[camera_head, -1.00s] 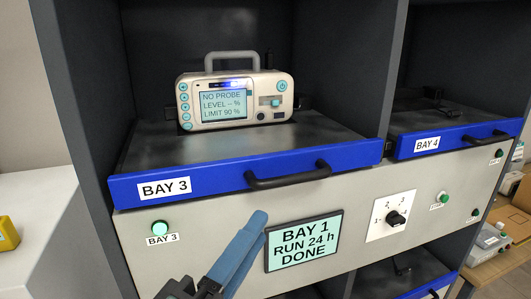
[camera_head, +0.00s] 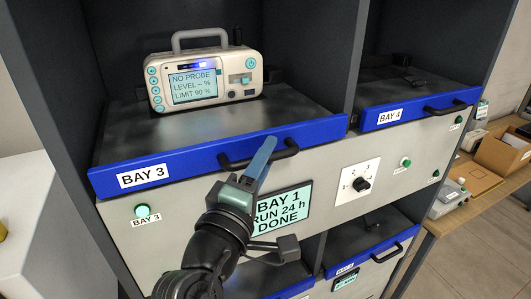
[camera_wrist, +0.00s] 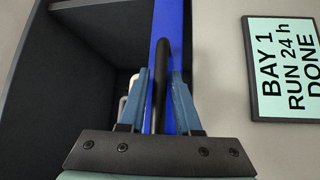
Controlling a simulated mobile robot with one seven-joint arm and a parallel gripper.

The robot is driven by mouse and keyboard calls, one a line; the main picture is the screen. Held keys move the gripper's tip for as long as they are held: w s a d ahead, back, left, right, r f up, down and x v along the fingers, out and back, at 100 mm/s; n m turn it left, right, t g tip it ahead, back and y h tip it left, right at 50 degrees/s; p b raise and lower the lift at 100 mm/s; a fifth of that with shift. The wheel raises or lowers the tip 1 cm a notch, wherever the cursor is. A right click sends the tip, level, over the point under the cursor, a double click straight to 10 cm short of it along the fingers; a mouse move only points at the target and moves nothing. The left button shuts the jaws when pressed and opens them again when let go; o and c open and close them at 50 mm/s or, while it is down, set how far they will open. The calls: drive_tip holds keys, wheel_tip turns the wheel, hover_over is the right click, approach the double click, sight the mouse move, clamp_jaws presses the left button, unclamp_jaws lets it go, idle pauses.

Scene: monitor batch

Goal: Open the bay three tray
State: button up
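The bay three tray (camera_head: 190,165) has a blue front labelled BAY 3 and a black bar handle (camera_head: 235,163). Its front sits at the face of the cabinet. A pale monitor (camera_head: 203,79) stands upright on it, its screen reading NO PROBE, LEVEL -- %, LIMIT 90 %. In the wrist view, the two blue fingers of my gripper (camera_wrist: 160,95) stand apart, on either side of the handle (camera_wrist: 161,75), with gaps visible beside the bar.
A BAY 1 RUN 24 h DONE display (camera_head: 282,207) sits below the handle, close to my gripper. A lit green BAY 3 lamp (camera_head: 142,211) is at left, a selector dial (camera_head: 361,184) at right. The BAY 4 tray (camera_head: 415,110) is beyond the cabinet divider at right.

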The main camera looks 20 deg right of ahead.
clamp_jaws()
idle(1.4)
